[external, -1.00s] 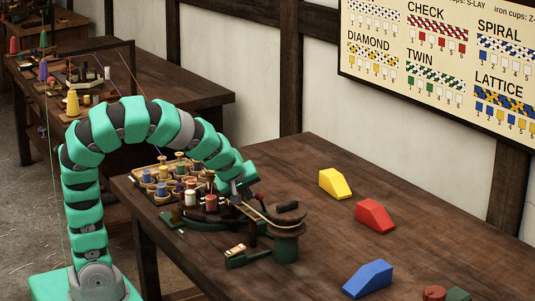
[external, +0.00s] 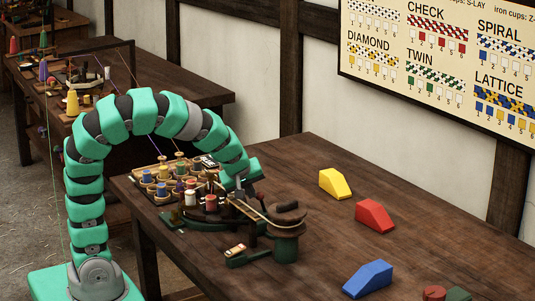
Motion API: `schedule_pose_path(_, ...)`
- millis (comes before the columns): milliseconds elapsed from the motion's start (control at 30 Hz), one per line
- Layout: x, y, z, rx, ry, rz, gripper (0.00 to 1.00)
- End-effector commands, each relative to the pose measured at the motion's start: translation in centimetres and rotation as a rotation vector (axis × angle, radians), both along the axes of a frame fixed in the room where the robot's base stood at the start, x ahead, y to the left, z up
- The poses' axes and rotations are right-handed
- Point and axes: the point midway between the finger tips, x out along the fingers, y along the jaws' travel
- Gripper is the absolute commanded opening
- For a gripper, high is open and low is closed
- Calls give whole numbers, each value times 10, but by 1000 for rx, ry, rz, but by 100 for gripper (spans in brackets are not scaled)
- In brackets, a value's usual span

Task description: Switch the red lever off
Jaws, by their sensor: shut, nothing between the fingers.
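I cannot make out a lever that is clearly red. A small dark green box (external: 246,257) with a pale and orange-red piece on top lies at the table's front, beside the rope machine (external: 180,221); whether that piece is the lever, and how it is set, is too small to tell. My gripper (external: 246,190) is shut and empty, pointing down over the right part of the machine, behind and above the box. The machine's parts partly hide its fingertips, and I cannot tell whether they touch anything.
Spools crowd the machine's left. Yellow (external: 335,183), red (external: 374,216) and blue (external: 367,279) wedges lie to the right, with bare table between.

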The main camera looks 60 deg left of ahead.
Motion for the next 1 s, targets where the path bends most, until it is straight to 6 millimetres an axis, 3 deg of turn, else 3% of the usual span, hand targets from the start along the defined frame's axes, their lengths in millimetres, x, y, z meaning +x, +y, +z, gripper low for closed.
schedule_pose_path(333, 10, 0, 7, -1, 101, 2, 0)
schedule_pose_path(1000, 47, 0, 16, 0, 491, 1, 0)
